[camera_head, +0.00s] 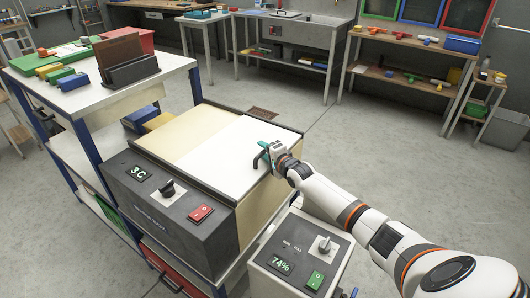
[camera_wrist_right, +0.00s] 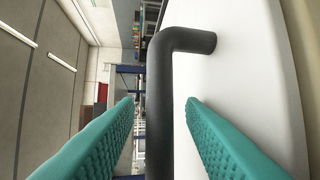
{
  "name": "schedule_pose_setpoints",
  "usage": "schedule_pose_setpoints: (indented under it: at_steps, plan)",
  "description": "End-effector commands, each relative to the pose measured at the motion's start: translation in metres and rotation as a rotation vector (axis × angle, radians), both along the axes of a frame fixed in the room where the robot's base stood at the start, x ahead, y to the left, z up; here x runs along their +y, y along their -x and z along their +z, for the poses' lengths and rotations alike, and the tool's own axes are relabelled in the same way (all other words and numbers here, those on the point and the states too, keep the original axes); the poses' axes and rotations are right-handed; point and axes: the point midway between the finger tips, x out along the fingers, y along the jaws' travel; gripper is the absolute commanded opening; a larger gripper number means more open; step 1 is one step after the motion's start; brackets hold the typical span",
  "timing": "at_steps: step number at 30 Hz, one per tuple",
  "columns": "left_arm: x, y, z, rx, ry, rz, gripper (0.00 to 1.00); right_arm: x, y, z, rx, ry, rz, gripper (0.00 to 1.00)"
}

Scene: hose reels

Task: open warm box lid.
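The box (camera_head: 205,180) is cream-sided with a dark front panel reading "3C". Its white lid (camera_head: 215,150) lies flat on top and looks closed. A black bent handle (camera_wrist_right: 160,120) stands off the white lid surface (camera_wrist_right: 240,60) in the right wrist view. My right gripper (camera_head: 264,157) is at the lid's right edge. In the right wrist view its teal fingers (camera_wrist_right: 160,103) are apart, one on each side of the handle, with visible gaps. In the head view the gripper mostly hides the handle. My left gripper is not in view.
A grey unit (camera_head: 300,255) reading "74%" stands in front of the box, below my right arm. A shelf (camera_head: 110,92) with coloured blocks is at left. Benches (camera_head: 410,42) line the back. The floor (camera_head: 390,140) between is clear.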

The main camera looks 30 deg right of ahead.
Motion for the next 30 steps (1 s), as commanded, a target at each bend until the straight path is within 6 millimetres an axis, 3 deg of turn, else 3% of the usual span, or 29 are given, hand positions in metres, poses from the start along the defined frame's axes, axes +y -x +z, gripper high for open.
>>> schedule_pose_setpoints:
  at_steps: [5, 11, 22, 30]
  plan:
    - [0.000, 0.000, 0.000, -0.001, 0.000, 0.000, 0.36, 0.000, 0.000, 0.000, 0.000, 0.000, 0.000, 0.33]
    - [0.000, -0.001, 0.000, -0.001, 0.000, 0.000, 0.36, 0.000, 0.000, 0.000, 0.000, 0.000, 0.000, 0.00]
    - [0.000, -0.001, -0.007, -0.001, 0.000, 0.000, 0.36, 0.003, -0.005, -0.002, -0.001, -0.001, 0.001, 0.00]
    - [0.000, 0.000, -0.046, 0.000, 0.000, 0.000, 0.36, 0.020, -0.045, -0.006, -0.006, -0.004, 0.002, 0.00]
